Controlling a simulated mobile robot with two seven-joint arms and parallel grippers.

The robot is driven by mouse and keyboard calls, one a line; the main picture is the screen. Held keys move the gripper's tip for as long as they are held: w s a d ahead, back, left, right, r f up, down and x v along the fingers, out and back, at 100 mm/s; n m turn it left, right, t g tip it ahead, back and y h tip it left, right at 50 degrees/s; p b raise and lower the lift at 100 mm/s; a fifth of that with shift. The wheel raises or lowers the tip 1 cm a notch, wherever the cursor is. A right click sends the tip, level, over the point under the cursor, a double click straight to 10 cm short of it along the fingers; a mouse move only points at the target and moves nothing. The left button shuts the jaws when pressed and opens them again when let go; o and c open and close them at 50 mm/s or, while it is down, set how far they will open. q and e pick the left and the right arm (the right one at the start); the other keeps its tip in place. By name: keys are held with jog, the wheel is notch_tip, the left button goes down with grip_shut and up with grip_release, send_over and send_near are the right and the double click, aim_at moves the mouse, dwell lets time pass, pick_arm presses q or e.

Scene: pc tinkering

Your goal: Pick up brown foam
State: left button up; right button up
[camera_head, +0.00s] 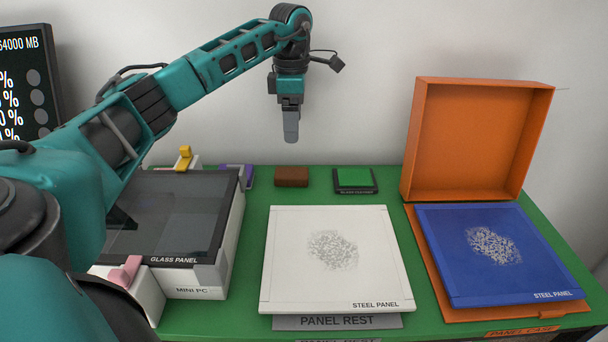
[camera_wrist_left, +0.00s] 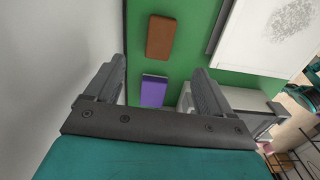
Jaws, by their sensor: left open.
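The brown foam (camera_head: 292,176) is a small brown block lying on the green table near its back edge, behind the white steel panel. It also shows in the left wrist view (camera_wrist_left: 161,37), near the top, ahead of and between the fingers. My left gripper (camera_head: 291,125) points down above the table, over the foam and apart from it. In the left wrist view its two fingers (camera_wrist_left: 160,95) are spread wide with nothing between them. My right gripper is not in view.
A green glass-feather pad (camera_head: 355,180) lies right of the foam, and a purple block (camera_head: 238,175) left of it. The mini PC (camera_head: 200,280) is at left. A white steel panel (camera_head: 335,255) lies in front; an orange case (camera_head: 475,140) stands at right.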

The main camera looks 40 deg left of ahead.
pick_arm(q)
jog(key=b, duration=0.2)
send_over(291, 172)
jog(key=f, duration=0.7)
jog(key=shift+w+d+f, duration=0.15)
jog(key=shift+d+f, duration=0.05)
jog(key=f, duration=0.2)
jog(key=f+b, duration=0.1)
jog(key=f, duration=0.2)
jog(key=shift+a, duration=0.2)
jog(key=shift+f, duration=0.15)
jog(key=c, duration=1.1)
notch_tip(291, 172, up, 20)
jog(key=p, duration=0.4)
jog(key=shift+p, duration=0.4)
